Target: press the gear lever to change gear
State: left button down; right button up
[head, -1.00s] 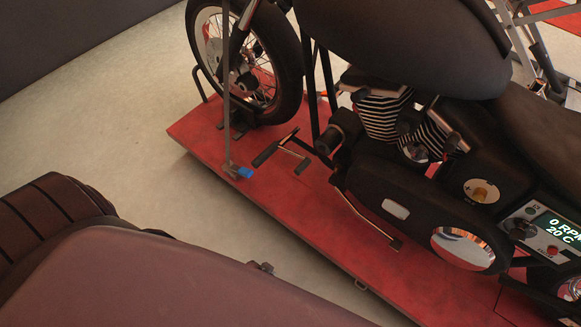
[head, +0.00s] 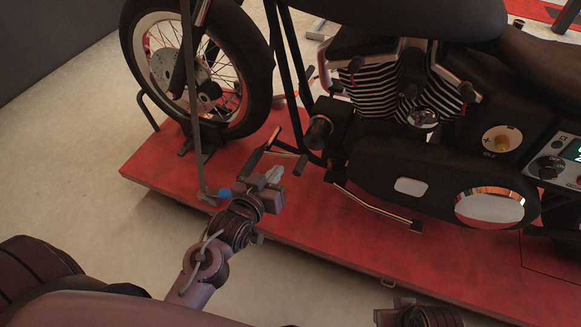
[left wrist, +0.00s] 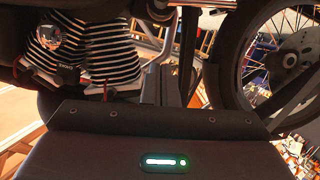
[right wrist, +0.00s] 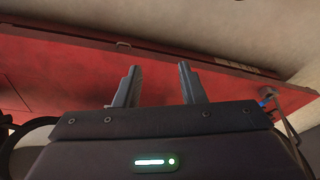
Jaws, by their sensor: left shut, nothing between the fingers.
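The motorcycle (head: 400,165) stands on a red lift platform. The gear lever (head: 285,153), a thin rod beside a dark foot bar (head: 260,152), sits low in front of the engine, partly hidden by my gripper. My left gripper (head: 275,175) is shut and empty, just in front of and below the lever; I cannot tell whether they touch. In the left wrist view the engine (left wrist: 85,55) and front wheel (left wrist: 285,60) show, but the lever is not clear. My right gripper (right wrist: 158,78) is open and empty, facing the platform's side.
A thin upright post with a blue part (head: 225,194) stands left of my left gripper. A side lever (head: 375,210) juts below the engine. A control panel (head: 565,160) is at right.

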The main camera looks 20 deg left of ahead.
pick_arm(q)
jog(key=shift+w, duration=0.1)
